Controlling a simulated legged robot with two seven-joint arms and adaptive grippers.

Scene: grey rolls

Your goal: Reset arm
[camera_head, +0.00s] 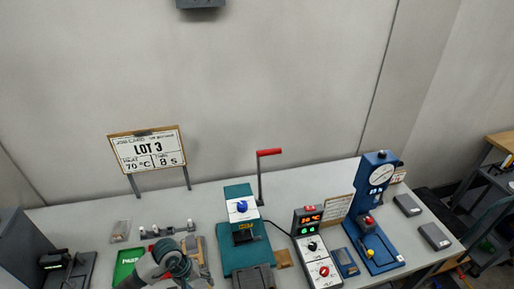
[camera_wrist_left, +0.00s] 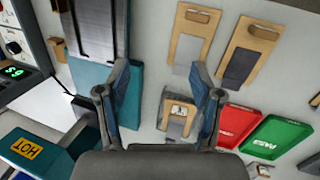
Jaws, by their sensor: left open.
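My left arm (camera_head: 172,262) comes in at the bottom of the head view, bent low over the front left of the table (camera_head: 208,205). In the left wrist view my left gripper (camera_wrist_left: 160,90) is open, with its two fingers spread wide and nothing between the tips. A small wooden holder with a grey piece (camera_wrist_left: 179,112) shows just past the fingers, apart from them as far as I can see. My right gripper is in neither view.
A teal press (camera_head: 243,235) with a red-handled lever (camera_head: 269,152), a control box (camera_head: 316,255) and a blue gauge press (camera_head: 372,215) stand to the right. A green tray (camera_head: 127,262) is left of my arm.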

